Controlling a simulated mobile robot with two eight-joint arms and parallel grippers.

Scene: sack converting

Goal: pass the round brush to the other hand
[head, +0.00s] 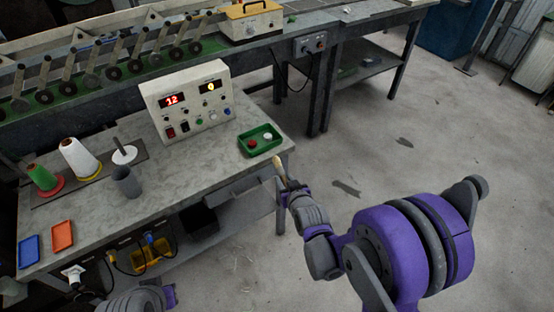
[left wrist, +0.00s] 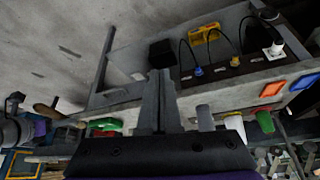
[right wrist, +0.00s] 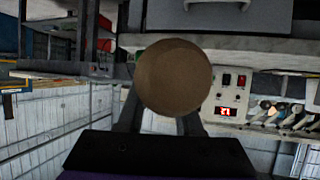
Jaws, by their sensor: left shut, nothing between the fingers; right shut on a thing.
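The round brush (head: 278,166) stands up from my right gripper (head: 288,186), which is shut on it off the table's right end. In the right wrist view its round tan end (right wrist: 173,77) faces the camera and hides most of the fingers. It also shows at the left edge of the left wrist view (left wrist: 45,110), beside my right arm. My left gripper (left wrist: 158,100) is shut and empty, below and in front of the table's front edge, well apart from the brush. In the head view only part of my left arm shows at the bottom left.
The worktable (head: 200,165) carries a control box (head: 188,100), a green tray (head: 260,140) with small round pieces, thread cones (head: 78,158), a grey cup (head: 127,182), and orange (head: 62,236) and blue (head: 28,251) trays. The floor right of the table is open.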

